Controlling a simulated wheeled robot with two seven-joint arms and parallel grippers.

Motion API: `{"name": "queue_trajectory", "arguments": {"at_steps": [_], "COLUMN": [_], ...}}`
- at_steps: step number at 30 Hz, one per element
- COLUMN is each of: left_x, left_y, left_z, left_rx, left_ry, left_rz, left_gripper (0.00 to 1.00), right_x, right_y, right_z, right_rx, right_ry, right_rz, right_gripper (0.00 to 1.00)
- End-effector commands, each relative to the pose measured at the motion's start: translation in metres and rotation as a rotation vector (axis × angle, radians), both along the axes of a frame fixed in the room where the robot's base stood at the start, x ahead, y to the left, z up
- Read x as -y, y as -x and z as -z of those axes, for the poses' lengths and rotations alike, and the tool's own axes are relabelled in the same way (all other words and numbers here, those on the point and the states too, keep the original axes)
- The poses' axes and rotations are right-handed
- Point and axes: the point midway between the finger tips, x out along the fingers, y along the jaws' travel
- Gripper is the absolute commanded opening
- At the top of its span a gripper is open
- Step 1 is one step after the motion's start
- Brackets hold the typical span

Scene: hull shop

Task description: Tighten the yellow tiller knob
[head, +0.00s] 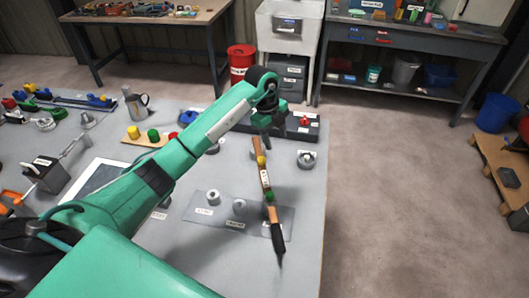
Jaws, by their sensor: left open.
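The tiller is a long wooden bar (265,178) with a black grip (279,242) at its near end, lying on the grey bench. A yellow knob (261,160) sits near its far end, and a green knob (270,196) sits farther down toward the grip. My left gripper (264,131) points down over the far end of the tiller, just beyond the yellow knob. It is open, with nothing seen in it. I cannot tell whether it touches the bar, whose far end is partly hidden. My right gripper is not in view.
A wooden block (143,141) with yellow, green and red knobs stands left of my arm. A dark tray (300,133) with a red knob is behind the tiller. A grey round fitting (306,159) stands right of it. A labelled plate (222,208) lies left. The bench's right edge is close.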

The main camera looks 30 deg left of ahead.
Motion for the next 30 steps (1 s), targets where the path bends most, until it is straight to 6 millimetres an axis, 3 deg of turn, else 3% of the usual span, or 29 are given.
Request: {"name": "queue_trajectory", "arguments": {"at_steps": [1,4,11,24,30], "left_x": [-0.016,-0.038,-0.049,-0.048,-0.048], "left_y": [-0.001,0.000,0.002,0.003,0.002], "left_z": [-0.007,-0.015,-0.010,0.076,0.105], "left_rx": [-0.025,-0.068,-0.094,-0.094,-0.091], "left_ry": [-0.061,-0.148,-0.195,-0.190,-0.191], "left_rz": [-0.042,-0.110,-0.149,-0.147,-0.145], "left_gripper": [0.50,0.50,0.50,0.50,0.50], "right_x": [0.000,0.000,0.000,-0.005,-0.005], "right_y": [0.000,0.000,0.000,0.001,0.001], "right_z": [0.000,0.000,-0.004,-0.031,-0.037], "right_rx": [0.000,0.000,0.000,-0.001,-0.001], "right_ry": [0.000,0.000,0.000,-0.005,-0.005], "right_rz": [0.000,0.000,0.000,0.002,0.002], "right_gripper": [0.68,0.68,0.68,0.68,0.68]}}
